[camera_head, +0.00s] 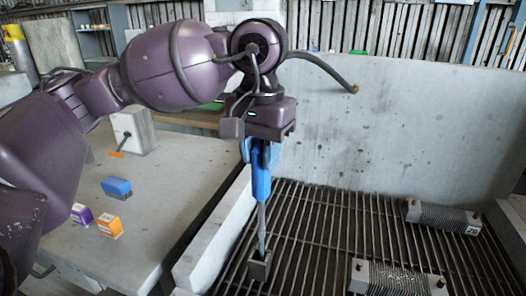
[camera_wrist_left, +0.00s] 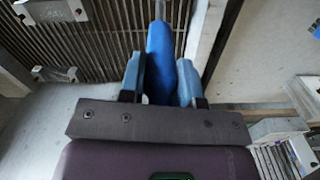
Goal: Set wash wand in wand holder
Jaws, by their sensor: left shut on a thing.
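The wash wand (camera_head: 261,182) has a blue handle and a thin grey shaft. My left gripper (camera_head: 259,150) is shut on the top of the blue handle and holds the wand nearly upright, shaft down. The handle also shows between the fingers in the left wrist view (camera_wrist_left: 160,62). The wand holder (camera_head: 259,266) looks like a small grey square socket at the left side of the grate. The shaft's lower end is at the holder's top opening; how deep it sits inside I cannot tell. My right gripper is not in view.
The slatted grate (camera_head: 330,235) carries two finned blocks (camera_head: 443,215) (camera_head: 398,279) on the right. A concrete wall (camera_head: 390,120) stands behind. On the left, a concrete table (camera_head: 160,205) holds a blue block (camera_head: 117,187) and small boxes (camera_head: 110,227). A low curb (camera_head: 215,240) lies between.

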